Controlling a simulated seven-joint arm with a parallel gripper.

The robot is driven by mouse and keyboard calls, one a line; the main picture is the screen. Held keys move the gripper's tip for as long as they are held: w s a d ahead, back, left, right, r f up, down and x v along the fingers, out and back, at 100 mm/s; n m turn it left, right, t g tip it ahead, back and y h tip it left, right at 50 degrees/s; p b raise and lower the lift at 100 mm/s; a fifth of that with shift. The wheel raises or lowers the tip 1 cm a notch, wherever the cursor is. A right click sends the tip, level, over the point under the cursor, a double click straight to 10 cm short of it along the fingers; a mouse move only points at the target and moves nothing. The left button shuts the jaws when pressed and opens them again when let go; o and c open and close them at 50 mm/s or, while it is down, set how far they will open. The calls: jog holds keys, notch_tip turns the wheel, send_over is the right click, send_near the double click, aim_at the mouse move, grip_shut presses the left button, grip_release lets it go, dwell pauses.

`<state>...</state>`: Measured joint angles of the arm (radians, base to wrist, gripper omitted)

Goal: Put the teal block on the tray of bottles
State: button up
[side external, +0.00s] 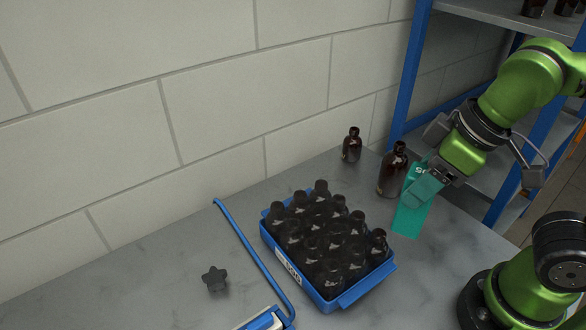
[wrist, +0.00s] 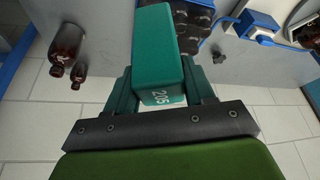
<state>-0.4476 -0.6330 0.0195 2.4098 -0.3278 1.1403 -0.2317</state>
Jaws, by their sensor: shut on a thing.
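The teal block (side external: 412,212) is a tall box to the right of the tray in the side view. My gripper (side external: 428,186) is shut on its upper part. In the wrist view the teal block (wrist: 160,55) sits between the two fingers of my gripper (wrist: 162,90), with the number 205 on its end. The blue tray (side external: 342,298) stands on the grey table, filled with several dark amber bottles (side external: 312,245). The block is beside the tray, apart from it. I cannot tell whether the block's lower end touches the table.
Two loose amber bottles, a larger one (side external: 392,170) and a smaller one (side external: 351,145), stand behind the block near the wall. A black star knob (side external: 214,278) and a blue rod (side external: 250,250) lie left of the tray. A blue-framed shelf (side external: 408,75) stands at the right.

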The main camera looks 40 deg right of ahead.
jog(key=w+a+f, duration=0.2)
jog(key=w+a, duration=0.1)
jog(key=w, duration=0.3)
jog(key=w+a+f, duration=0.2)
jog(key=w+a, duration=0.1)
jog(key=w, duration=0.3)
jog(key=shift+w+f, duration=0.4)
jog(key=shift+a, duration=0.1)
jog(key=shift+f, duration=0.15)
jog(key=o, duration=1.1)
jog(key=shift+o, duration=0.2)
